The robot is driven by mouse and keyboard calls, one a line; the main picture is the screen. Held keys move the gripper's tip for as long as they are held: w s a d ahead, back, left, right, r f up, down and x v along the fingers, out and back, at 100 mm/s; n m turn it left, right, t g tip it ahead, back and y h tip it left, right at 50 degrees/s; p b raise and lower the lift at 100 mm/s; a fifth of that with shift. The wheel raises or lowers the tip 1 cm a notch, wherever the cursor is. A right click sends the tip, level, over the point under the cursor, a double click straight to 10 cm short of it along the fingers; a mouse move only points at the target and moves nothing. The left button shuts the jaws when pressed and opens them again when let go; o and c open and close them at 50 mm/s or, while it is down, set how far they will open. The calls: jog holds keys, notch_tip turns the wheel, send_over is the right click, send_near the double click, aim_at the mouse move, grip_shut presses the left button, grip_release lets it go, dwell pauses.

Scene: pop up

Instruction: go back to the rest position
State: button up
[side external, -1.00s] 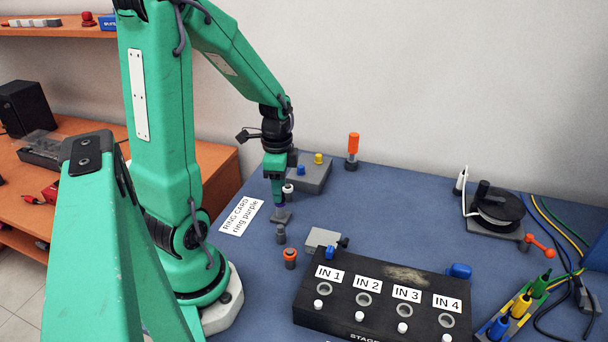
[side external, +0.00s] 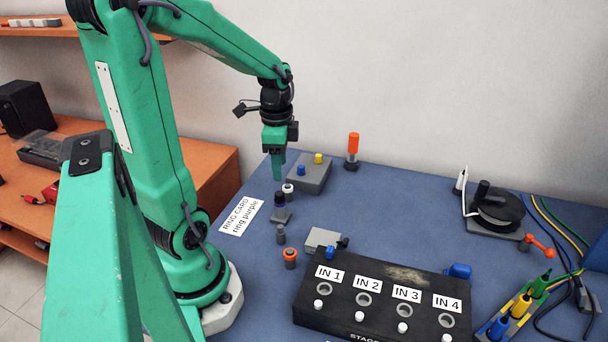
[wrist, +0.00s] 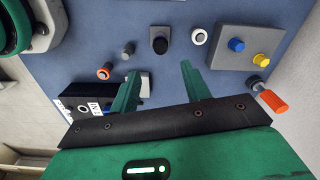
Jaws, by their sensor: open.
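My gripper (side external: 278,178) is open and hangs above the pegs on the blue table, pointing down. In the wrist view its two green fingers (wrist: 160,76) are spread with nothing between them. Below the fingers in the side view stands a dark peg with a purplish band (side external: 279,198) on a small grey base (side external: 281,217); in the wrist view it is the dark round top (wrist: 160,45). A white-ringed peg (side external: 288,188) stands close beside it. A label card (side external: 241,215) reading "RING CARD ring purple" lies to the left.
A plain grey peg (side external: 281,235) and an orange-ringed peg (side external: 290,257) stand nearer. A black box (side external: 380,300) marked IN 1 to IN 4 is at front right. Behind are a grey button box (side external: 312,181) and an orange-topped post (side external: 353,145). Air above the table is clear.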

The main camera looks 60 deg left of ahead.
jog(key=s+d+r+n+t, duration=0.1)
jog(key=d+r+n+t, duration=0.1)
jog(key=d, duration=0.5)
jog(key=s+d+r+n+t, duration=0.1)
jog(key=d+r+n+t, duration=0.2)
jog(key=d+r, duration=0.4)
jog(key=shift+d+r+n, duration=0.25)
jog(key=shift+d+n, duration=0.35)
dwell(0.8)
